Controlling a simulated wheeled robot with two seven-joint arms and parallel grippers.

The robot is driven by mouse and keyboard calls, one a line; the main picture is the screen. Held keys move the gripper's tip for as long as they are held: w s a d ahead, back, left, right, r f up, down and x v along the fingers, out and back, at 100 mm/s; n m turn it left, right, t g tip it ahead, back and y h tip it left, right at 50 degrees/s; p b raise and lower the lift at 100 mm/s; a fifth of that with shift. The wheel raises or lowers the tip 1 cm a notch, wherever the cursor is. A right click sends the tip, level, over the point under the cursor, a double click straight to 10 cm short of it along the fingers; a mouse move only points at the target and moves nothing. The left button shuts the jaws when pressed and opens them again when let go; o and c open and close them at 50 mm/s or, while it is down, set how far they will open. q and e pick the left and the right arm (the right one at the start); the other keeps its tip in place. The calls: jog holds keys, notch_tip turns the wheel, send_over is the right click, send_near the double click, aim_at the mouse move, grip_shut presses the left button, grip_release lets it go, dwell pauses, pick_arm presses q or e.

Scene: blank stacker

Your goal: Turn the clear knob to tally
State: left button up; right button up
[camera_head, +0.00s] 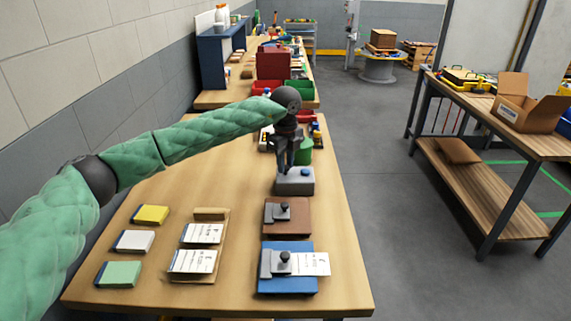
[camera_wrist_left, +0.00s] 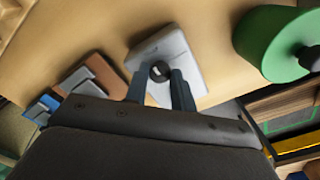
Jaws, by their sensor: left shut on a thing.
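A light grey box (camera_head: 295,184) sits on the wooden table, beyond a brown block. My left gripper (camera_head: 283,172) points down at it and is shut on a dark round knob on its top. In the left wrist view the two fingers stand on either side of the dark knob (camera_wrist_left: 160,71), and the pale box (camera_wrist_left: 178,52) lies beneath. A small blue part (camera_head: 304,172) shows on the box, right of the fingers. The fingers hide much of the knob in the head view, and no knob marking is readable. My right gripper is out of view.
Nearer on the table are a brown block (camera_head: 299,222) and a blue block (camera_head: 300,286), each with a dark-knobbed clamp. Cards (camera_head: 203,233) and coloured pads (camera_head: 151,214) lie left. A green round thing (camera_head: 304,152) stands just behind the box. The table's right edge is close.

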pick_arm(q)
jog(key=o, duration=1)
notch_tip(320, 180, up, 7)
jog(key=shift+f+b, duration=0.15)
jog(key=shift+b, duration=0.7)
jog(key=shift+r, duration=0.45)
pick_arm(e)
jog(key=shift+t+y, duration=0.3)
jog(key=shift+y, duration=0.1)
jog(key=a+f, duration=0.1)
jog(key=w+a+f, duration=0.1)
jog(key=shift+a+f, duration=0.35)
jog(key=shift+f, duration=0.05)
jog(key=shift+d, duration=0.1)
